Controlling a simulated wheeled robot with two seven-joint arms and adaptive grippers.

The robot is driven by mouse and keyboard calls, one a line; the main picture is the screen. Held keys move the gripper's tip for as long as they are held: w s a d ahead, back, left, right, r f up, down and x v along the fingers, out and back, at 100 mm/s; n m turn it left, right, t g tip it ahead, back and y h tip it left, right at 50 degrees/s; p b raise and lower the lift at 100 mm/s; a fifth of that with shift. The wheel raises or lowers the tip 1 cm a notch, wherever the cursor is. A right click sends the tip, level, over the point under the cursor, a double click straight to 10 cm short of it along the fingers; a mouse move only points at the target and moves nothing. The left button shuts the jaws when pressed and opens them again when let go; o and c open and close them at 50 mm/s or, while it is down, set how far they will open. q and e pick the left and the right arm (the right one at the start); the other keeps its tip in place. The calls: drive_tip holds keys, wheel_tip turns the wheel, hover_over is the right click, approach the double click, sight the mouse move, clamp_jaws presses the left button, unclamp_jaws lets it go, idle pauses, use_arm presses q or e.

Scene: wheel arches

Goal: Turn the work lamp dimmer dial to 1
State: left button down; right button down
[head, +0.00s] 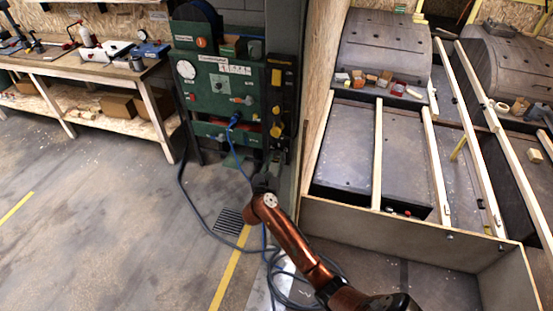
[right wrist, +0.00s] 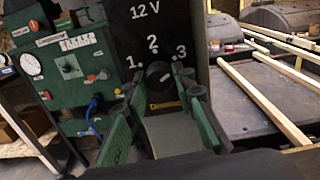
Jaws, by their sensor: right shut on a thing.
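The dimmer dial (right wrist: 157,73) is a dark round knob on a black panel (right wrist: 118,20). The numbers 1, 2 and 3 run around its upper side, with "12 V" above and a yellow label below. A small light mark shows on the knob, but I cannot tell which number it points to. My right gripper (right wrist: 154,92) has its green fingers on either side of the knob, shut on it. In the head view my right gripper (head: 264,181) is at the foot of the black panel (head: 281,100), and the dial is hidden there. My left gripper is not in view.
A green control cabinet (head: 215,88) with a gauge and a blue plug (head: 235,120) stands left of the panel. Its blue cable (head: 240,158) hangs close to my right gripper. A wooden wall (head: 325,75) and wheel-arch bay are at right. A workbench (head: 85,68) stands at left.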

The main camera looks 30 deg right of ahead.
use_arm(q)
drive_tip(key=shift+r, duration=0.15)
use_arm(e)
drive_tip(key=shift+r+n+p, duration=0.15)
drive_tip(key=shift+n+p, duration=0.15)
drive_tip(key=shift+p, duration=0.4)
drive_tip(key=n+p, duration=1.1)
drive_tip(key=p, duration=0.3)
drive_tip(key=shift+r, duration=0.1)
drive_tip(key=n+p, duration=0.2)
drive_tip(key=shift+n, duration=0.3)
drive_tip(key=n+p, duration=0.2)
drive_tip(key=n, duration=0.1)
drive_tip(key=shift+n, duration=0.3)
drive_tip(key=n+p, duration=0.2)
drive_tip(key=n, duration=0.1)
drive_tip(key=shift+a+g, duration=0.1)
drive_tip(key=shift+g, duration=0.2)
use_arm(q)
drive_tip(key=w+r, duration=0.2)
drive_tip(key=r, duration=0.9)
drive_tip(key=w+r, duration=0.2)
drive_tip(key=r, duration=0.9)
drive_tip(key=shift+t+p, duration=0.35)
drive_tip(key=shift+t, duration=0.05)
use_arm(e)
drive_tip(key=shift+n, duration=1.3)
